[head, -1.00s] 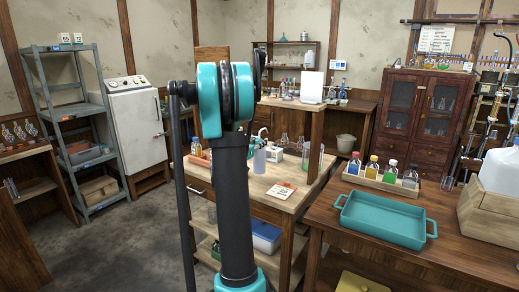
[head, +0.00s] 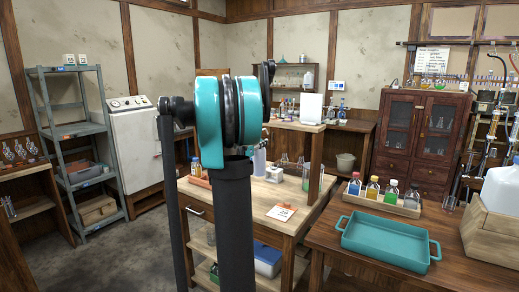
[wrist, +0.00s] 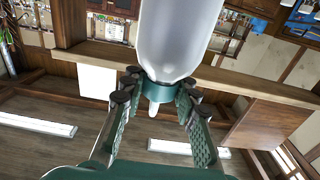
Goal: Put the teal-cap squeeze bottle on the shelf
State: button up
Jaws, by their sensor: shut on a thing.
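The squeeze bottle is a translucent white bottle (wrist: 180,35) with a teal cap (wrist: 160,92) and a pale nozzle. My gripper (wrist: 155,103) is shut on it around the cap in the wrist view, where the picture is turned over, with ceiling lights low. In the head view the bottle (head: 259,160) shows beside my arm, over the wooden bench; my arm hides part of it and most of the gripper. A raised wooden shelf (head: 295,126) spans above the bench and bears a white panel. Its plank (wrist: 95,53) shows behind the bottle in the wrist view.
A grey-blue rack (head: 80,131) stands at the left and a small wall shelf (head: 293,88) at the back. A shelf post (head: 316,168) rises from the bench. A teal tray (head: 390,243) and a bottle rack (head: 382,200) stand on the right table.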

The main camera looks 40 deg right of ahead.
jog(key=shift+r, duration=1.35)
